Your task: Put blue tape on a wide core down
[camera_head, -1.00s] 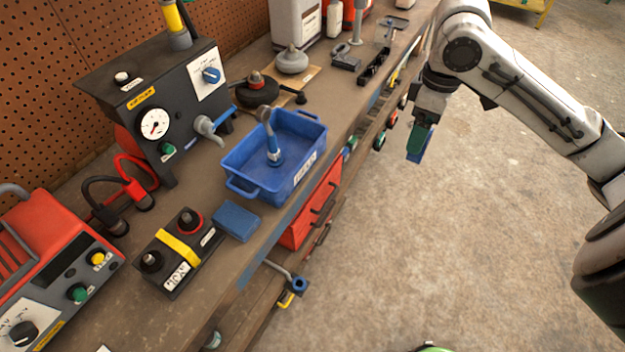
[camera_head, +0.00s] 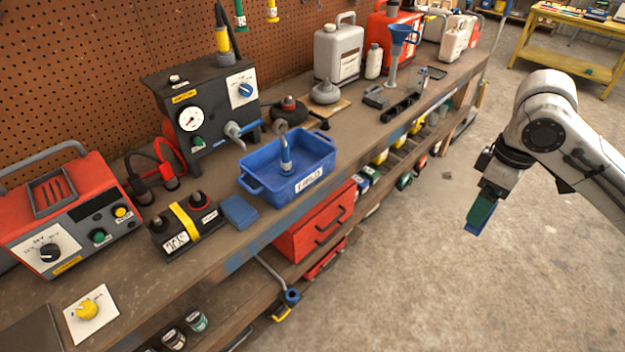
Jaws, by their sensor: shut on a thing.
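My gripper (camera_head: 483,208) is at the right of the view, pointing down over the open concrete floor, away from the bench. It is shut on a blue thing, taken as the blue tape (camera_head: 475,227), whose edge shows below a green part at the fingers. The tape's core and most of its shape are hidden. The wooden workbench (camera_head: 135,292) runs from the lower left to the upper right.
On the bench stand a blue tray (camera_head: 265,193) with a tool in it, a black battery (camera_head: 187,225), a blue block (camera_head: 239,211), a red charger (camera_head: 62,212) and a gauge box (camera_head: 205,110). A bare bench patch lies left of the front edge.

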